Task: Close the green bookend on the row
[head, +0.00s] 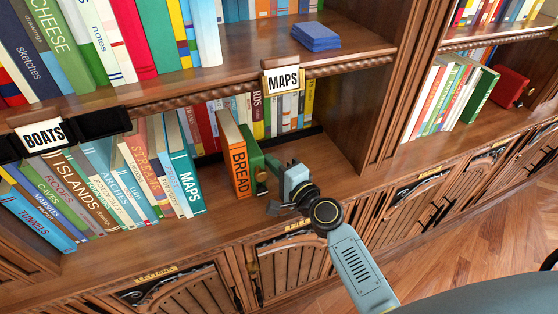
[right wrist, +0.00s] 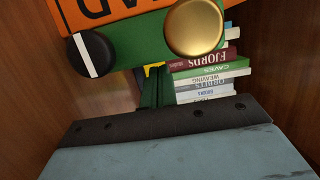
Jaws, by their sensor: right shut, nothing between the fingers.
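The green bookend (head: 253,160) stands on the lower shelf, right against the orange BREAD book (head: 233,155). In the right wrist view, the bookend (right wrist: 140,58) fills the upper middle, with a brass knob (right wrist: 195,27) and a black knob with a white stripe (right wrist: 90,53). The orange book (right wrist: 110,10) shows behind it. My right gripper (head: 276,190) is shut and empty, just right of the bookend; I cannot tell whether it touches. A gap separates the BREAD book from the leaning row ending in the teal MAPS book (head: 184,170). My left gripper is not in view.
Several books (head: 285,110) stand behind on the lower shelf. The shelf board right of my gripper is clear up to the upright divider (head: 385,110). Above hangs the upper shelf edge with a MAPS label (head: 284,80). Dark pieces flank the BOATS label (head: 44,136).

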